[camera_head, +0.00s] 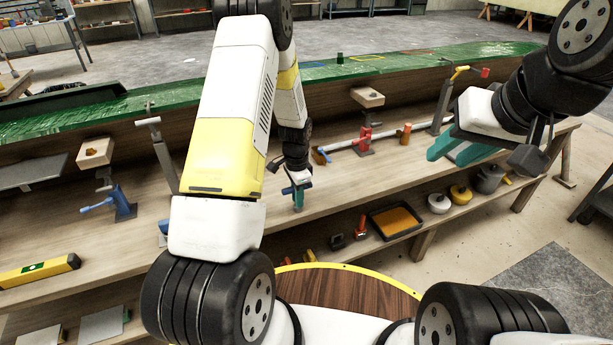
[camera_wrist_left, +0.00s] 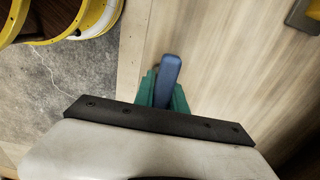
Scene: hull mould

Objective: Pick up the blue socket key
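The blue socket key (camera_wrist_left: 168,78) lies between the teal fingers of my left gripper (camera_wrist_left: 163,95) in the left wrist view. The fingers sit against both its sides, so the gripper looks shut on it. In the head view my left gripper (camera_head: 298,188) is low over the bench, and a small bit of blue (camera_head: 287,190) shows at its fingers. The rest of the key is hidden there. I cannot tell whether the key touches the bench top. My right gripper (camera_head: 465,150) is over the right part of the bench, its teal fingers apart and empty.
The wooden bench (camera_head: 345,185) carries a blue clamp (camera_head: 122,203), a red clamp (camera_head: 365,140) and a yellow level (camera_head: 40,270). The green hull mould (camera_head: 330,68) runs along the back. A black tray (camera_head: 395,222) and several pots stand on the lower shelf.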

